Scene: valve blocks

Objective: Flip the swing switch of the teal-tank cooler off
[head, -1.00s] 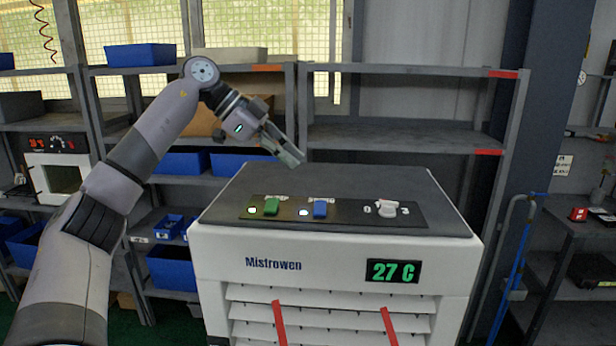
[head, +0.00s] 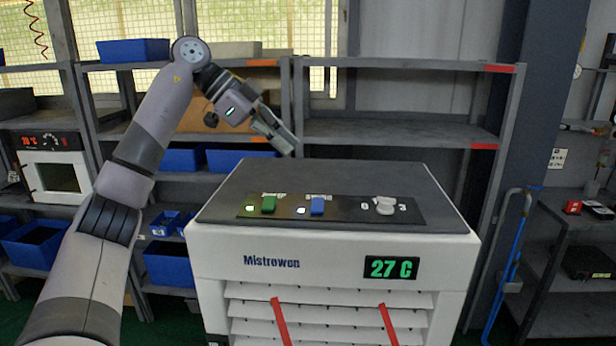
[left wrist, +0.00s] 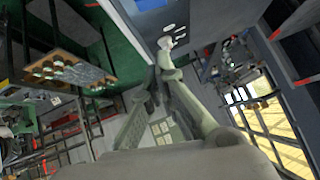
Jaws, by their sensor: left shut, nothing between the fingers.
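A white cooler (head: 330,249) with a dark top stands in the middle of the head view, its display reading 27 C. Its control panel carries a green switch (head: 268,204) and a blue switch (head: 317,206), each with a lit lamp on its left, and a white knob (head: 384,206). The small labels above the switches are too blurred to read. No teal tank shows. My left gripper (head: 289,146) is shut and empty, above and behind the cooler's back edge, apart from the switches. The left wrist view is tilted and hard to read. My right gripper is not seen.
Grey shelves (head: 400,133) stand behind the cooler. Blue bins (head: 172,265) and a white oven-like unit (head: 50,177) are at the left. A dark shelf rack (head: 570,215) and a blue pipe (head: 511,255) are at the right. The cooler's top is clear.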

